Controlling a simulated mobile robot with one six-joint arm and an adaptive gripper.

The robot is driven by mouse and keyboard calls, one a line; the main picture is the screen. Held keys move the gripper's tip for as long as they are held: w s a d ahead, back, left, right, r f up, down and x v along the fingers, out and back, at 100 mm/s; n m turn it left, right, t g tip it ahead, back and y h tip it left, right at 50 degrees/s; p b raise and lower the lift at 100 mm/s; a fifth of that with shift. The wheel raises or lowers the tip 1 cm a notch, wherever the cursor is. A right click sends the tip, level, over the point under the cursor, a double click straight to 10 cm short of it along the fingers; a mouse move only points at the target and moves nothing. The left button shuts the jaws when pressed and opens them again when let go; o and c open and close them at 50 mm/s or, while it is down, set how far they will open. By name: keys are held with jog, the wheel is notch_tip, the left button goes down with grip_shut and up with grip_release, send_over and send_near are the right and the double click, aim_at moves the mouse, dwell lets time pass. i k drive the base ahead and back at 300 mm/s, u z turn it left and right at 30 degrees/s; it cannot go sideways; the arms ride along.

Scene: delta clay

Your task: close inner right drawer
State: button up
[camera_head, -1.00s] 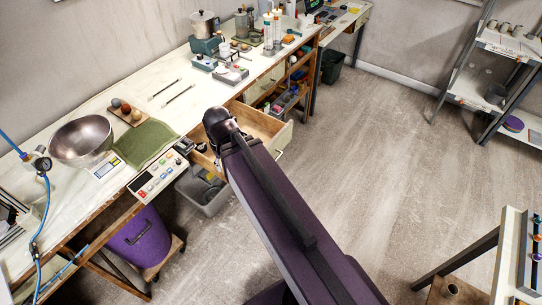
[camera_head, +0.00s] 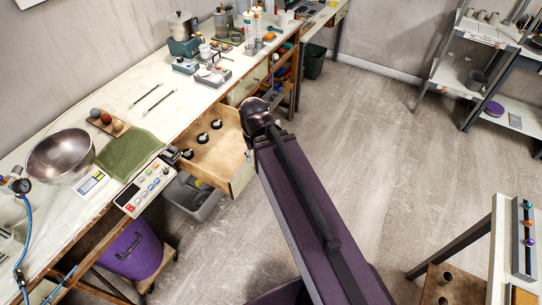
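A wooden drawer (camera_head: 222,155) stands open under the front edge of the long workbench, sticking out toward the floor. Several small black round items (camera_head: 203,138) lie inside it. My purple arm reaches up from the bottom of the picture, and its dark rounded joint is seen in front of the drawer's right end. The arm hides part of the drawer's front panel (camera_head: 242,178). My gripper is not visible; I cannot tell whether anything touches the drawer.
On the white bench (camera_head: 170,110) are a steel bowl (camera_head: 60,157), a green cloth (camera_head: 128,155) and a control panel (camera_head: 147,187) near the drawer. A grey bin (camera_head: 192,198) stands below the drawer, and a purple bucket (camera_head: 133,250) to its left. Open floor lies right.

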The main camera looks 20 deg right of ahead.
aim_at(221, 164)
jog(key=z, duration=0.15)
jog(key=i, duration=1)
